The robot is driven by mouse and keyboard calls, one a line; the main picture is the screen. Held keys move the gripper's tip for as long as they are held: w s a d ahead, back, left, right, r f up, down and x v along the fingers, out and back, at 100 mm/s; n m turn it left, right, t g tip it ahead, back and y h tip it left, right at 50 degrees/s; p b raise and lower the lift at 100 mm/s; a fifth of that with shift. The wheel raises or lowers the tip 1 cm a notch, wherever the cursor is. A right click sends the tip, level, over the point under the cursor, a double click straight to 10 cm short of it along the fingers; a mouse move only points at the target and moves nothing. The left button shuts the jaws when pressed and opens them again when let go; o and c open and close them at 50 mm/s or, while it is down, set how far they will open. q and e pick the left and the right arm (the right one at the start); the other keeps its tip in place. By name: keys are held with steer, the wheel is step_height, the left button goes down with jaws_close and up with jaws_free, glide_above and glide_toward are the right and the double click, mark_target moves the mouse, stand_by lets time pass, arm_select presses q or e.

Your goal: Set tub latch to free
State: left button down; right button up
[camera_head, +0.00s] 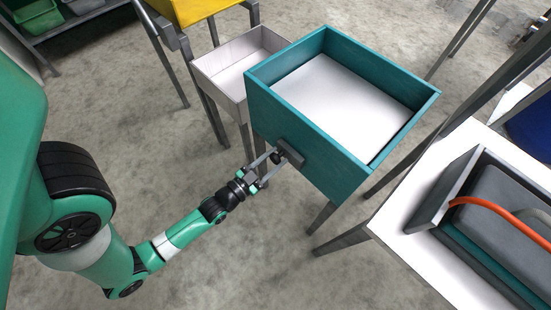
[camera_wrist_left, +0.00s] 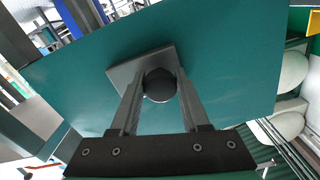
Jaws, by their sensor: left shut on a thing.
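A teal open-topped tub (camera_head: 340,95) with a white inside stands on grey legs at the upper middle of the head view. On its near wall is a grey latch plate (camera_head: 291,153) with a dark round knob (camera_head: 278,157). My left gripper (camera_head: 267,165) is shut on the knob, one finger on each side of it. In the left wrist view the black knob (camera_wrist_left: 159,85) sits between the two fingers, in front of the grey plate (camera_wrist_left: 122,73) on the teal wall (camera_wrist_left: 225,60). My right gripper is not in view.
A pale smaller box (camera_head: 240,57) stands left of the tub, with a yellow container (camera_head: 195,10) behind it. At right is a white table (camera_head: 408,250) with a grey tray and an orange tube (camera_head: 490,207). Open floor lies in front.

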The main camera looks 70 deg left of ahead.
arm_select(q)
steer(key=c, duration=0.8)
jaws_free()
steer(key=o, duration=0.4)
steer(key=shift+s+a, duration=0.15)
steer(key=shift+a, duration=0.15)
steer(key=shift+d, duration=0.15)
steer(key=p+v, duration=0.3)
steer(key=v, duration=0.8)
steer(key=shift+s+d, duration=0.15)
steer(key=shift+d, duration=0.05)
